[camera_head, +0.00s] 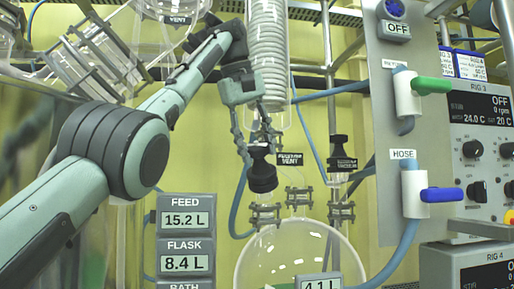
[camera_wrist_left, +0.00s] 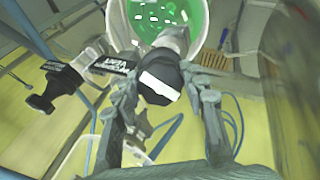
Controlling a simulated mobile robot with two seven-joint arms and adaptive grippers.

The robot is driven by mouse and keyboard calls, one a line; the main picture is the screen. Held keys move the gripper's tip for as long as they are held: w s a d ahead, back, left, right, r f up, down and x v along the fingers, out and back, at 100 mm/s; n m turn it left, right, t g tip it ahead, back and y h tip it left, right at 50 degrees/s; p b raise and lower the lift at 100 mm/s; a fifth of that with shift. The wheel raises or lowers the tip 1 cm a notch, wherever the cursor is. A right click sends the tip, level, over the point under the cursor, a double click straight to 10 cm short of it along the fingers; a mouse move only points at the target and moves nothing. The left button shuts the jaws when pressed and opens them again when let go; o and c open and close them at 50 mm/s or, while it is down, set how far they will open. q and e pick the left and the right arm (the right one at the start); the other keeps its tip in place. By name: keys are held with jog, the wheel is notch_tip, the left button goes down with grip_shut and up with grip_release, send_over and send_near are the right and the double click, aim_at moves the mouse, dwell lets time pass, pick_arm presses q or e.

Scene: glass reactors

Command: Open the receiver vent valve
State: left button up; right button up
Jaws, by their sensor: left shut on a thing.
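The receiver vent valve has a black knob (camera_head: 262,178) on top of a glass neck, left of the label reading VENT (camera_head: 290,159). My left gripper (camera_head: 256,146) reaches down to this knob from above, its fingers around it. In the left wrist view the black knob (camera_wrist_left: 163,80), with a pale patch on its face, sits between the fingertips of my left gripper (camera_wrist_left: 166,92), shut on it. Whether the valve is turned open cannot be told. The round glass receiver (camera_head: 290,255) is below. My right gripper is not in view.
A second black-capped valve (camera_head: 340,155) with a vacuum label stands close on the right. A coiled glass condenser (camera_head: 268,50) rises just behind the gripper. Green (camera_head: 432,85) and blue (camera_head: 442,194) hose handles project from the panel at right. Blue hoses run nearby.

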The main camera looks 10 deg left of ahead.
pick_arm(q)
jog(key=shift+r, duration=0.1)
jog(key=o, duration=1.2)
jog(key=shift+c, duration=0.2)
